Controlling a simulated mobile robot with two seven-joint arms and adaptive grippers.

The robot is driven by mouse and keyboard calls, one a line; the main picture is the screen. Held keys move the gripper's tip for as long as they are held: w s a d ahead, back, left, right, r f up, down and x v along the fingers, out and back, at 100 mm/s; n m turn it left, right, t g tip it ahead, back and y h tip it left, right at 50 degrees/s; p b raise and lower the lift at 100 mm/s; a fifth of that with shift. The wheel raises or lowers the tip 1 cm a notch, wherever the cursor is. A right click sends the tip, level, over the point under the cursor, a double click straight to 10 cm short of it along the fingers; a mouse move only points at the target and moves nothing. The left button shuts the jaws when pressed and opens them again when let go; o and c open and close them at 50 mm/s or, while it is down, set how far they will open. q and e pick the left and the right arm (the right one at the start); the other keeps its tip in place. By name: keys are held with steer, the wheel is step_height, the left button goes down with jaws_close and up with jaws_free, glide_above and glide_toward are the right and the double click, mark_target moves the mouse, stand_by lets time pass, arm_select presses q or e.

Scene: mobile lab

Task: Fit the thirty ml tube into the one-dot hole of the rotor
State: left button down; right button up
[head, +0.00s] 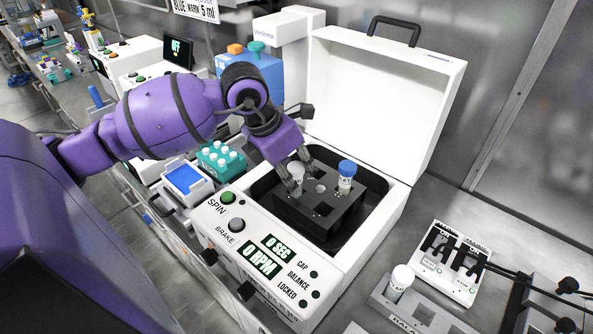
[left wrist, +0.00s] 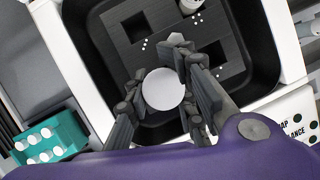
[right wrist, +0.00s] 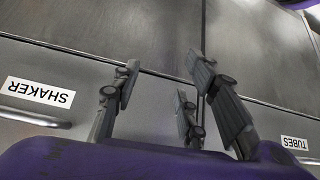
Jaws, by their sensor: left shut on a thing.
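The black rotor (head: 325,222) sits in the open centrifuge bowl and also shows in the left wrist view (left wrist: 172,57), with square holes marked by white dots. My left gripper (head: 294,177) is over its left part, pointing down, shut on a white-capped tube (head: 297,170). Its round white cap (left wrist: 163,88) lies between the fingers in the left wrist view; the body below is hidden. I cannot tell which hole is under it or how deep it sits. A blue-capped tube (head: 346,177) stands in the rotor's far right part. My right gripper (right wrist: 165,95) is open and empty, before metal cabinet fronts.
The centrifuge's white lid (head: 385,100) stands open behind the rotor. Its front panel (head: 262,250) reads 0 RPM. A white-capped tube (head: 401,278) stands in a grey balance rack (head: 420,315) at right. A teal rack (head: 222,162) of white caps is on the left.

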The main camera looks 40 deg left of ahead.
arm_select(q)
steer(key=shift+f, duration=0.25)
steer(key=c, duration=1.4)
jaws_free()
steer(key=shift+o, duration=0.2)
steer(key=v, duration=1.2)
